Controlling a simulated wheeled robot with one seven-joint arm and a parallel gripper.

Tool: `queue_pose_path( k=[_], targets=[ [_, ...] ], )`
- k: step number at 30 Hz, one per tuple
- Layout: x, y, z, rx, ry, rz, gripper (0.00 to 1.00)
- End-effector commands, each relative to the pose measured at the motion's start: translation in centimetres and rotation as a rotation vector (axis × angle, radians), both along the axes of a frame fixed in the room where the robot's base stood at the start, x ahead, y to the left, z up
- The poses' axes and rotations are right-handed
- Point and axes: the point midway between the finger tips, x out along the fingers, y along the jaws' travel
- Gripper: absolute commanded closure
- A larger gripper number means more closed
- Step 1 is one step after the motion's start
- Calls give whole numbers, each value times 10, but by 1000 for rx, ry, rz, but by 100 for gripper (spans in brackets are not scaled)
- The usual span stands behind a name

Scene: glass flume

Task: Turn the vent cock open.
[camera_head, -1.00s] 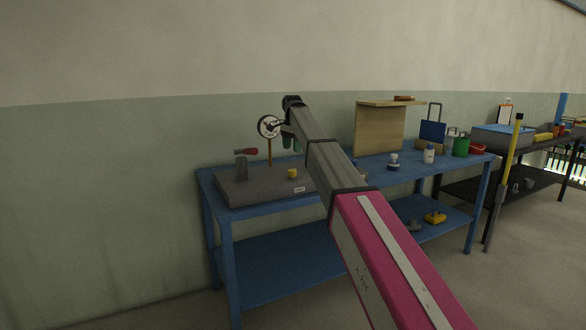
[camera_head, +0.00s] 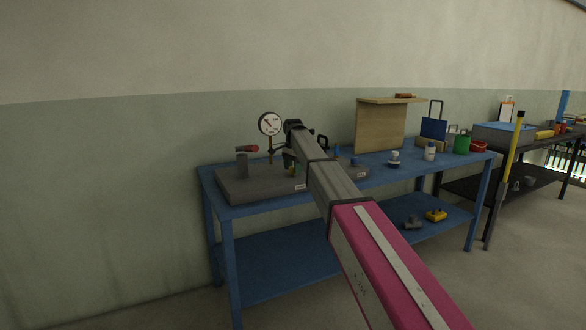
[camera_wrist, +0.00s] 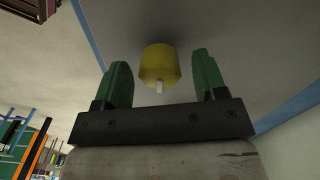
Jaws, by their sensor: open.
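A yellow round knob (camera_wrist: 159,64) with a small pale tab on its near side shows in the wrist view, between the two green fingers of my gripper (camera_wrist: 161,75). The fingers stand apart, with gaps on both sides of the knob. In the head view my gripper (camera_head: 290,164) points down over the grey block (camera_head: 235,190) on the blue bench, and it largely hides the knob. A post with a red lever (camera_head: 247,149) stands on the block's left part. No readable label shows which of the two is the vent cock.
A round dial gauge (camera_head: 270,123) stands on a stem close behind my gripper. The blue bench (camera_head: 226,212) also carries a wooden stand (camera_head: 380,127), bottles (camera_head: 429,152) and a green container (camera_head: 461,145) to the right. Wall lies behind.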

Motion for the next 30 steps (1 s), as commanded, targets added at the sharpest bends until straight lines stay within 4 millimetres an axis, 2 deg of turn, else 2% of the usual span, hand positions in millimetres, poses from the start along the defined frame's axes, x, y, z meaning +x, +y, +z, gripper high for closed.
queue_pose_path(
  k=[4, 8, 9, 20, 30],
  targets=[
    [0, 0, 0, 0, 0, 0, 35],
    [0, 0, 0, 0, 0, 0, 77],
    [0, 0, 0, 0, 0, 0, 84],
    [0, 0, 1, 0, 0, 42, 83],
    [0, 0, 1, 0, 0, 270, 83]
  ],
)
